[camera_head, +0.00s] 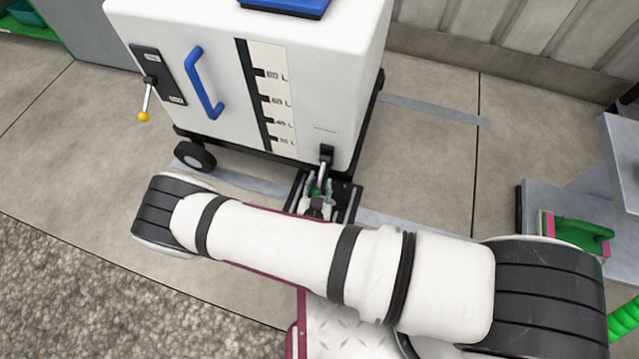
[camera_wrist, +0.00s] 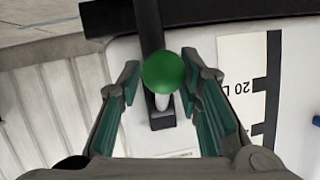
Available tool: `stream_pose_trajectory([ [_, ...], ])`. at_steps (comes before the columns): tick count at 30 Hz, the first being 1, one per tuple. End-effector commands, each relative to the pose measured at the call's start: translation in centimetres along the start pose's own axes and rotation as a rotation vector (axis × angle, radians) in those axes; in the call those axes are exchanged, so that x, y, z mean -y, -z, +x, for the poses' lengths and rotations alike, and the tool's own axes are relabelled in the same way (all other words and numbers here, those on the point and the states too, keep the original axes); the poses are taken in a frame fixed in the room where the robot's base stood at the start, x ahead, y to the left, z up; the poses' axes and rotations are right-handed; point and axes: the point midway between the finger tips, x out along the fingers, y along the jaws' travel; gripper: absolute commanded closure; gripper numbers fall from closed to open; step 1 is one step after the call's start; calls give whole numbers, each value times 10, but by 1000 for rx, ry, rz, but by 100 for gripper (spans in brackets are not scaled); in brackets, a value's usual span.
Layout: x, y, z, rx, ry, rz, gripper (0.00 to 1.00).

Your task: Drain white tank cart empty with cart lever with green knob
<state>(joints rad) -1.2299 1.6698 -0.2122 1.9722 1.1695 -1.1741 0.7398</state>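The white tank cart (camera_head: 215,30) stands on wheels at the top middle of the head view, with a blue handle and a dark level scale on its front. Its cart lever (camera_head: 322,172) hangs from a black mount low at the right of the front. The green knob (camera_wrist: 163,72) shows in the wrist view between my two fingers, with gaps on both sides. My gripper (camera_head: 318,186) is at the lever's end in the head view, mostly behind my arm. In the wrist view my gripper (camera_wrist: 165,95) is open around the knob, not touching it.
A second lever with a yellow knob (camera_head: 144,117) sits on the cart's left front. A grey bench with a green-and-pink brush (camera_head: 580,232) is at right.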

Motion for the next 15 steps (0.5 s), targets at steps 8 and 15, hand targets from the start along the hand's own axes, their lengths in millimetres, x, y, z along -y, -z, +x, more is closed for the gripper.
stream_pose_trajectory([
  [8, 2, 0, -28, 1, 3, 1, 68],
  [15, 1, 0, -77, 2, 3, 0, 68],
])
